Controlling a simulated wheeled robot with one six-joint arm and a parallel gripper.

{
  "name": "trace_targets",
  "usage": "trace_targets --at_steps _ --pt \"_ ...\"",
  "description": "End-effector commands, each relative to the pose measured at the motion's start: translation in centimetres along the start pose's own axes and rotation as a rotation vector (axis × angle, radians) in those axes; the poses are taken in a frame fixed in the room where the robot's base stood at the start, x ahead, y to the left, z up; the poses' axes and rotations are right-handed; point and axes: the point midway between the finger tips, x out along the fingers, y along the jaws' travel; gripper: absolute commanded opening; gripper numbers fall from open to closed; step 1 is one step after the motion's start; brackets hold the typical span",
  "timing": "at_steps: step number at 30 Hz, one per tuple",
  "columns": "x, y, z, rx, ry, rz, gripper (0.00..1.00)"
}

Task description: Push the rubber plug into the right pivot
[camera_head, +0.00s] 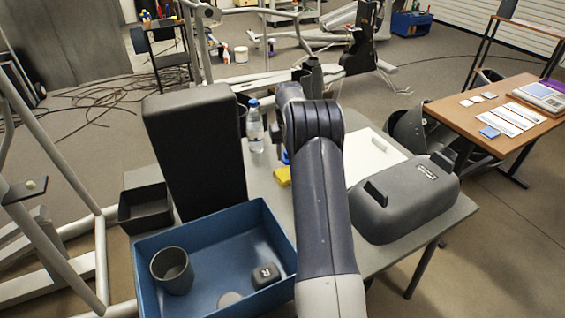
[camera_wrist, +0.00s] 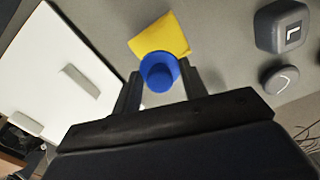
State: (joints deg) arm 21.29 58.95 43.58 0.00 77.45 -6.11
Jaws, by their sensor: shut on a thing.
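My gripper (camera_wrist: 160,80) is shut on a blue, round, stepped piece (camera_wrist: 158,68) in the wrist view. I cannot tell whether this piece is the rubber plug. A yellow cloth (camera_wrist: 160,36) lies just beyond it on the grey table, and the cloth also shows in the head view (camera_head: 283,176). I cannot pick out the right pivot in either view.
A blue tray (camera_head: 195,237) holds a grey cup (camera_head: 172,270) and a block marked R (camera_head: 265,275). A dark block marked L (camera_wrist: 282,27) and a round dark disc (camera_wrist: 280,78) lie right of the gripper. A bottle (camera_head: 255,128) and grey shroud (camera_head: 405,200) stand nearby.

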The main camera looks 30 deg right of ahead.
Motion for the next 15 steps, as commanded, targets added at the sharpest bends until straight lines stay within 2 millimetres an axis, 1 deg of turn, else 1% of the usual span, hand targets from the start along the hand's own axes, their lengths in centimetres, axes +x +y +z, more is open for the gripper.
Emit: trace_targets --at_steps 1,6,15 --pt "0.1 0.5 -0.7 0.002 0.000 0.000 0.20" --pt "0.0 1.2 -2.1 0.002 0.000 0.000 0.20" --pt "0.0 1.8 -3.1 0.000 0.000 0.000 0.20"
